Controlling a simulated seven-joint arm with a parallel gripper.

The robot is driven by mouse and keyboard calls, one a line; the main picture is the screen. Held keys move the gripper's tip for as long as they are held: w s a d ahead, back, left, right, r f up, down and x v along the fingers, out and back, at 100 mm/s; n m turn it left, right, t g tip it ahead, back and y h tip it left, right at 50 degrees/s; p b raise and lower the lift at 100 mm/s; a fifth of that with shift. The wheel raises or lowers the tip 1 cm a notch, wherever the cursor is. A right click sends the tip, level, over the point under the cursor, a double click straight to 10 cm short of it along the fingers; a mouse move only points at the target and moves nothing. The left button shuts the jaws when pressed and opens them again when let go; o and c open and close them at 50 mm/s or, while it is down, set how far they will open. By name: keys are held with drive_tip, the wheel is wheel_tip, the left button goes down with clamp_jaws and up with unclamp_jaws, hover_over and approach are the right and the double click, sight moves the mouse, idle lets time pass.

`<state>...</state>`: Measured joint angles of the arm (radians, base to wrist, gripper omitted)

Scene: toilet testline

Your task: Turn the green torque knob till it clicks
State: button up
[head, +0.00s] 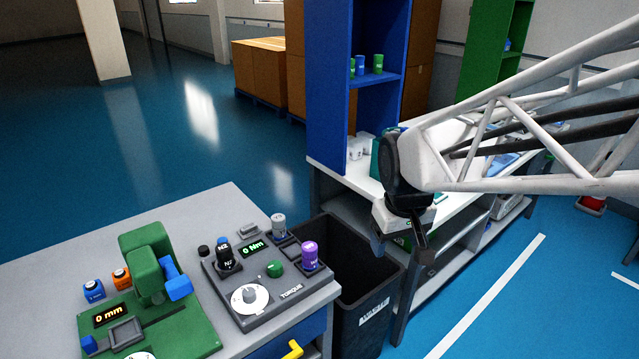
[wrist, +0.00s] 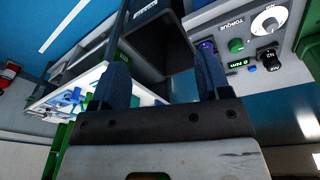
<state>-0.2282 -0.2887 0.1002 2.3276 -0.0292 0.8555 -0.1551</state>
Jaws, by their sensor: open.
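The green torque knob (head: 274,268) sits on a grey torque panel (head: 278,313) on the near bench. It also shows in the wrist view (wrist: 236,45), upper right, beside the word TORQUE. A lit display (head: 254,246) beside it reads 0 Nm. A white dial (head: 249,298) is on the same panel. My gripper (head: 402,250) is open and empty, with its fingers pointing down. It hangs to the right of the panel, well apart from the knob. In the wrist view the two blue-grey fingers (wrist: 162,62) stand wide apart with nothing between them.
A purple cylinder (head: 310,257), a grey one (head: 279,226) and black ones (head: 224,262) stand around the knob. A green fixture (head: 150,262) is at left. A black bin (head: 362,285) stands beside the bench. A tall blue shelf (head: 337,80) rises behind my gripper.

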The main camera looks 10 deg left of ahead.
drive_tip(key=w+a+f+n, duration=0.2)
drive_tip(key=w+a+f, duration=0.1)
drive_tip(key=w+a, duration=0.3)
drive_tip(key=w+a+f+n, duration=0.2)
drive_tip(key=w+a+f, duration=0.15)
drive_tip(key=a, duration=0.35)
drive_tip(key=n+g, duration=0.1)
drive_tip(key=n, duration=0.2)
hover_over(274, 265)
wheel_tip(274, 265, down, 11)
drive_tip(key=shift+s+a+f, duration=0.1)
drive_tip(key=shift+s, duration=0.05)
drive_tip(key=shift+f, duration=3.85)
drive_tip(key=c, duration=0.9)
